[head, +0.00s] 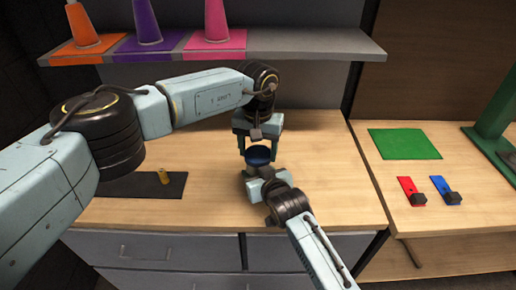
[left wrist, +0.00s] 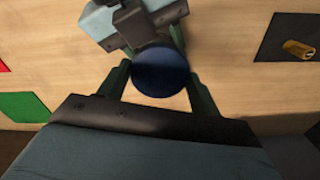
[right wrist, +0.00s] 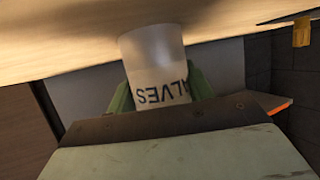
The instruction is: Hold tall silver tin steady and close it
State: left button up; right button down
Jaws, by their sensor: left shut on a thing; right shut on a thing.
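The silver tin (right wrist: 155,60) shows in the right wrist view as a pale cylinder with dark lettering, part of which reads "ALVES". My right gripper (head: 260,175) is shut around its sides at the table. A round dark blue lid (left wrist: 160,72) lies between the fingers of my left gripper (head: 258,147). That gripper is shut on the lid from above, and the lid (head: 258,155) also shows in the head view, directly above my right gripper. Most of the tin is hidden there, and I cannot tell whether the lid is seated on it.
A shelf (head: 315,45) with orange, purple and pink cones runs along the back. A green mat (head: 404,144) and red (head: 407,187) and blue (head: 441,185) pieces lie on the right table.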

pick_arm(q)
jog(key=shift+m, duration=1.1)
jog(key=o, duration=0.9)
jog(key=shift+o, duration=0.2)
jog(key=shift+r, duration=2.25)
jog(key=shift+c, duration=0.3)
